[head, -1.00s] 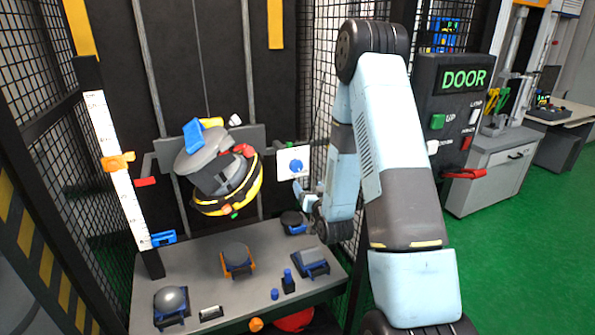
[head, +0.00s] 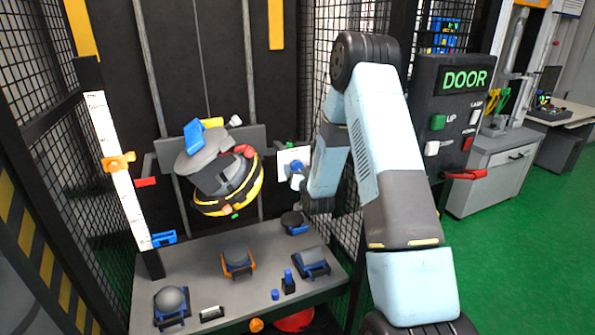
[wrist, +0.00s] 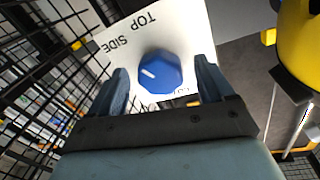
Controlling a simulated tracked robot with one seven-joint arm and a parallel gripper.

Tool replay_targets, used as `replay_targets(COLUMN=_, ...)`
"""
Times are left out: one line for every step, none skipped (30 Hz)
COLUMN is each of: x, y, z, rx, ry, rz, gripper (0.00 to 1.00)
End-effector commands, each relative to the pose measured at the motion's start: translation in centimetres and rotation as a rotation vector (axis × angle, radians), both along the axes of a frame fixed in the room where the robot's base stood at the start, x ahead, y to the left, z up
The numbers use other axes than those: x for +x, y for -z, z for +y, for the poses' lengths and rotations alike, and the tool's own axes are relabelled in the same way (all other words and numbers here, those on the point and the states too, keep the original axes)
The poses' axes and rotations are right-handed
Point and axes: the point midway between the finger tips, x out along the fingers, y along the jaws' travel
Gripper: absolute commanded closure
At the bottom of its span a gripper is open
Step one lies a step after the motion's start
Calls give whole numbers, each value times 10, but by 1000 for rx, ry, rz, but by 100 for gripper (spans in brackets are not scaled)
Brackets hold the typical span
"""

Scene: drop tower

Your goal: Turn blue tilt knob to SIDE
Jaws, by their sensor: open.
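The blue tilt knob (wrist: 160,74) sits on a white plate (wrist: 185,32) in the wrist view. Its white mark slants to the upper left, roughly toward the printed word SIDE; TOP is printed beside that, and a third label below is mostly hidden. My gripper (wrist: 160,66) is open, with one finger on each side of the knob; I cannot tell whether they touch it. In the head view the knob (head: 297,167) and plate (head: 284,158) are at the tower's right, partly covered by my gripper and wrist.
A yellow-banded helmet on a headform (head: 232,195) hangs left of the plate. A grey bench (head: 200,276) with several anvils stands below. Black mesh (head: 318,70) rises close to my arm. The DOOR panel (head: 452,110) is at the right.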

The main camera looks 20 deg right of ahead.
Motion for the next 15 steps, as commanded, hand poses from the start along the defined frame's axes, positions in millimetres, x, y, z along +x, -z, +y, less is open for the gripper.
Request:
replay_targets(x=4, y=0, z=0, rx=0, ry=0, rz=0, gripper=19)
replay_targets(x=6, y=0, z=0, rx=0, ry=0, rz=0, gripper=19)
replay_targets(x=7, y=0, z=0, rx=0, ry=0, rz=-1, gripper=19)
replay_targets(x=8, y=0, z=0, rx=0, ry=0, rz=0, gripper=19)
replay_targets(x=9, y=0, z=0, rx=0, ry=0, rz=0, gripper=19)
replay_targets(x=10, y=0, z=0, rx=0, ry=0, rz=0, gripper=19)
replay_targets(x=10, y=0, z=0, rx=0, ry=0, rz=0, gripper=19)
replay_targets(x=10, y=0, z=0, rx=0, ry=0, rz=0, gripper=19)
replay_targets(x=10, y=0, z=0, rx=0, ry=0, rz=0, gripper=19)
replay_targets(x=10, y=0, z=0, rx=0, ry=0, rz=0, gripper=19)
replay_targets(x=10, y=0, z=0, rx=0, ry=0, rz=0, gripper=19)
replay_targets(x=10, y=0, z=0, rx=0, ry=0, rz=0, gripper=19)
replay_targets(x=10, y=0, z=0, rx=0, ry=0, rz=0, gripper=19)
replay_targets(x=10, y=0, z=0, rx=0, ry=0, rz=0, gripper=21)
replay_targets(x=10, y=0, z=0, rx=0, ry=0, rz=0, gripper=24)
